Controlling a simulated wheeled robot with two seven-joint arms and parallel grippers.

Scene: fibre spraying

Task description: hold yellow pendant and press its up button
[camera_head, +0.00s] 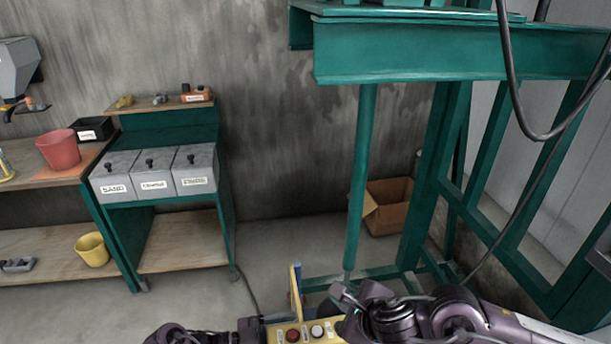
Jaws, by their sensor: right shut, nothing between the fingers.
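The yellow pendant (275,334) is at the bottom edge of the view, cut off by the frame. Its face carries a red button (293,335), a pale button (316,331) and small labels too small to read. My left gripper (251,331) is up against the pendant's left end and appears shut on it; its fingertips are largely hidden. My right gripper (340,292) is shut and empty, just above and right of the pendant's buttons. My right arm hides the pendant's right end. I cannot tell whether the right gripper touches a button.
A green steel frame (460,52) stands at the right, with a black cable (513,80) hanging before it. A cardboard box (391,207) lies behind.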

